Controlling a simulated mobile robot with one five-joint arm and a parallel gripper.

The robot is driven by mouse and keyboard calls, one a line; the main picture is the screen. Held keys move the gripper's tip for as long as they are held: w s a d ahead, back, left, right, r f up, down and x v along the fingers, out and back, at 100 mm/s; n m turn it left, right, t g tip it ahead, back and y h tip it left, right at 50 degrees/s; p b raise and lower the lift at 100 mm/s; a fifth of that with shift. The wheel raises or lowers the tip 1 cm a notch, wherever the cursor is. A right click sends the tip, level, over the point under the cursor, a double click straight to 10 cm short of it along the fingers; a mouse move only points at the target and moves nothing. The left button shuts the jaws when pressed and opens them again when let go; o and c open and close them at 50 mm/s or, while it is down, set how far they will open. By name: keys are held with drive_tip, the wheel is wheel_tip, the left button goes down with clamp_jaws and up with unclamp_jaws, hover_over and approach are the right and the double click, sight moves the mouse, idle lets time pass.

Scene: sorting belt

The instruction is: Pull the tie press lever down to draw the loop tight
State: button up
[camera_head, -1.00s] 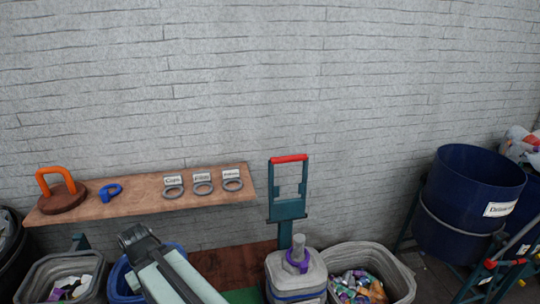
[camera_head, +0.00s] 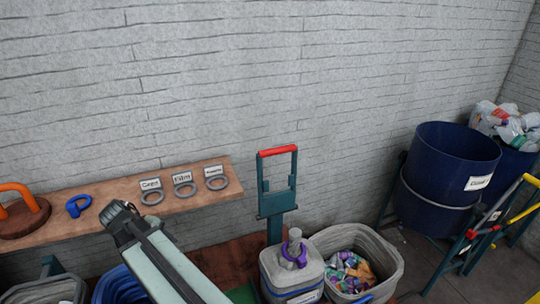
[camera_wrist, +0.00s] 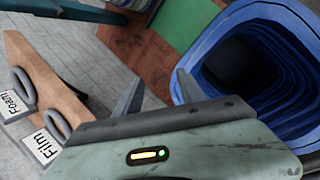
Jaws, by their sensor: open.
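The tie press is a teal upright frame (camera_head: 277,200) with a red-gripped lever bar (camera_head: 277,151) across its top, in the head view right of the shelf. The lever stands raised. Below it, a grey bag (camera_head: 292,268) stands with a purple loop (camera_head: 293,255) around its upright grey neck. My gripper (camera_head: 119,212) is in front of the shelf, well left of the press and touching nothing. In the wrist view its two fingers (camera_wrist: 158,90) are apart and empty; the lever does not show there.
A wooden shelf (camera_head: 110,205) carries labelled grey rings, a blue loop (camera_head: 78,206) and an orange handle. A blue bin (camera_wrist: 210,60) opens near my gripper in the wrist view. A grey bin of litter (camera_head: 392,257) stands right of the press; a blue drum (camera_head: 455,165) is farther right.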

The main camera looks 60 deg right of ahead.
drive_tip(key=s+d+r+n+g+h, duration=0.1)
drive_tip(key=d+r+h, duration=0.1)
drive_tip(key=d, duration=0.5)
drive_tip(key=s+d+r+n+g+h, duration=0.1)
drive_tip(key=d+r+h, duration=0.1)
drive_tip(key=d, duration=0.5)
drive_tip(key=s+d+r+n+g+h, duration=0.1)
drive_tip(key=d+r, duration=0.3)
drive_tip(key=d, duration=0.3)
drive_tip(key=shift+s+d+g+h, duration=0.15)
drive_tip(key=shift+d+g+h, duration=0.15)
drive_tip(key=shift+d+h, duration=0.1)
drive_tip(key=n+g+h, duration=0.3)
drive_tip(key=g+h, duration=0.1)
drive_tip(key=g, duration=0.2)
approach(271, 151)
drive_tip(key=d, duration=0.3)
drive_tip(key=x, duration=0.5)
drive_tip(key=f+x, duration=0.1)
drive_tip(key=x, duration=0.2)
drive_tip(key=shift+s+a+b, duration=0.15)
drive_tip(key=shift+s+b, duration=0.2)
drive_tip(key=shift+b, duration=0.05)
drive_tip(key=shift+r, duration=0.1)
clamp_jaws()
